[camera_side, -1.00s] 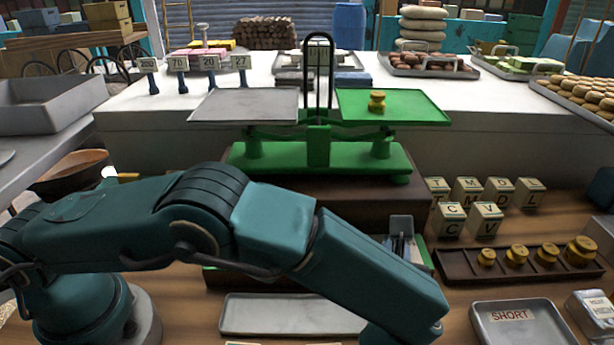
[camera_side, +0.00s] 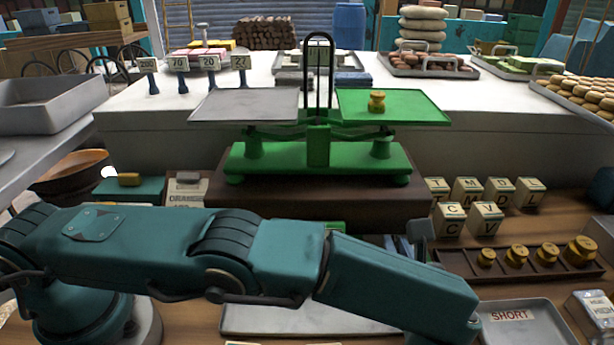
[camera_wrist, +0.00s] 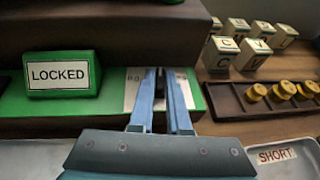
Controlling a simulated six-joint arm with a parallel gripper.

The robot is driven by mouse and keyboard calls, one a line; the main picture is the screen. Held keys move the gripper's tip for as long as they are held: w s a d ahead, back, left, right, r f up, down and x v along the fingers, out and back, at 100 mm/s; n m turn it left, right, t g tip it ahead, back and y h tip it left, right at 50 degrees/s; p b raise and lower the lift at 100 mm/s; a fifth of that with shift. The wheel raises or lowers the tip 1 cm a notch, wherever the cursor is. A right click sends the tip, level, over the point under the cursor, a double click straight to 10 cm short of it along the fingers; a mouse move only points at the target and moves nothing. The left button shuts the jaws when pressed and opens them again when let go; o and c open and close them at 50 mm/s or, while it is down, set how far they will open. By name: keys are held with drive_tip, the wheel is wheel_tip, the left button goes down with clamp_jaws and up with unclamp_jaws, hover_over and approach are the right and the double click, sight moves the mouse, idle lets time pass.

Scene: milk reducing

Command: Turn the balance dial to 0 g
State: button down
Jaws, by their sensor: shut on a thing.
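The green balance scale (camera_side: 318,160) stands on a dark block. Its grey left pan (camera_side: 245,105) is empty, and its green right pan (camera_side: 415,105) holds a brass weight (camera_side: 377,102). The pans look about level. In the wrist view, my gripper (camera_wrist: 163,75) has its narrow blue fingers shut on a small dark piece in front of a white lettered plate (camera_wrist: 132,92). This piece seems to be the balance dial; the fingers hide most of it, and its reading cannot be made out. In the side view my forearm hides most of this spot.
A green block with a LOCKED sign (camera_wrist: 60,75) stands left of the fingers. To the right are a rack of brass weights (camera_side: 515,262), lettered cubes (camera_side: 485,218) and a SHORT tray (camera_side: 522,330). An empty grey tray (camera_side: 270,320) lies in front.

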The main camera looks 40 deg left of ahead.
drive_tip(key=shift+a+r, duration=0.1)
drive_tip(key=c, duration=0.9)
unclamp_jaws()
drive_tip(key=shift+v, duration=2.55)
